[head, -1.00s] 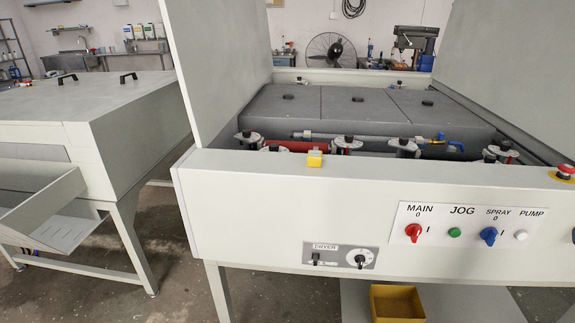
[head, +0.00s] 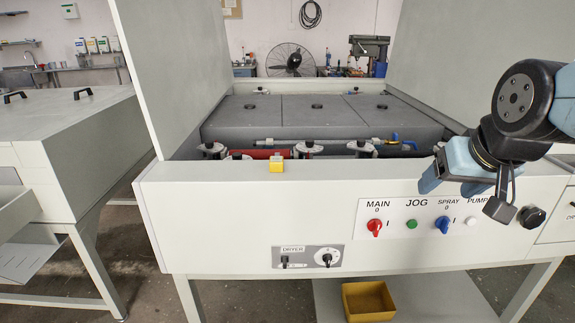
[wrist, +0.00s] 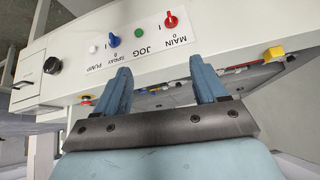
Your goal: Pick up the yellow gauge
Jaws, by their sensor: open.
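My gripper (head: 448,184) is at the right in the head view, in front of the machine's top edge above the control panel. In the wrist view its two blue fingers (wrist: 162,76) are apart with nothing held between them. The gripper is clear of the gauge.
The control panel (head: 418,217) with red, green and blue controls is on the machine's front face. Rollers and a red bar (head: 262,154) lie behind the edge. Raised panels (head: 172,70) stand at both sides. A yellow bin (head: 368,301) sits below.

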